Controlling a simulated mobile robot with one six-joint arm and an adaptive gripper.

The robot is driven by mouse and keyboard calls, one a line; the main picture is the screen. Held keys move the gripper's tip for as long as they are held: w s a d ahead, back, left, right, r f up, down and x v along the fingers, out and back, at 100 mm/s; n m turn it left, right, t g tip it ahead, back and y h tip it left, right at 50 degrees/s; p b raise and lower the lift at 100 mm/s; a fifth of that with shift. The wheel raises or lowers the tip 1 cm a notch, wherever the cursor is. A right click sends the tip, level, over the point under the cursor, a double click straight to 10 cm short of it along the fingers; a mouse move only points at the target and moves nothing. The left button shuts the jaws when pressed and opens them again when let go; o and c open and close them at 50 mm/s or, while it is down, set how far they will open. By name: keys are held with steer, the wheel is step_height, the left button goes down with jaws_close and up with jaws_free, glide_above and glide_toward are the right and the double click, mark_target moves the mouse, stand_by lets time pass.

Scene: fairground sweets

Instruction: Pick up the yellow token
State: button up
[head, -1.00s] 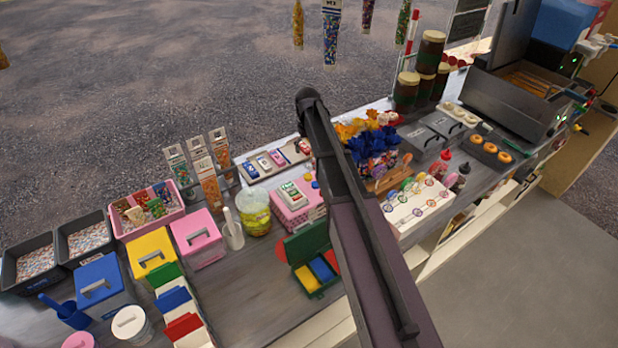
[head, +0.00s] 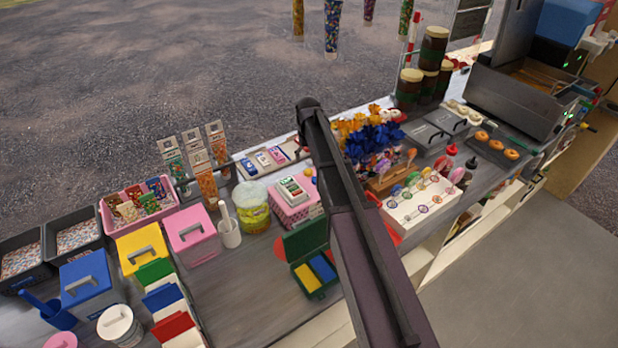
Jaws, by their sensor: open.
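A small yellow-orange round piece (head: 308,171), possibly the yellow token, shows at the back edge of the pink box (head: 288,212), just left of my arm. A small blue piece (head: 314,181) is beside it. They are too small to make out clearly. An open green case (head: 303,245) stands in front of the pink box, with blue and yellow sections inside. My dark arm crosses the middle of the head view and covers part of the counter. My gripper itself does not show.
A card reader (head: 292,189) sits on the pink box. A yellow tub (head: 254,207) and a white holder (head: 229,232) stand to its left. A lollipop tray (head: 422,214) and wooden rack are right of my arm. Bare counter (head: 245,285) lies left of the green case.

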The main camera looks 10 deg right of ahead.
mark_target(309, 171)
steer(key=shift+f+b, duration=0.55)
steer(key=shift+f, duration=0.25)
steer(key=shift+d+f+b, duration=0.1)
steer(key=shift+f+b, duration=2.5)
steer(key=c, duration=0.9)
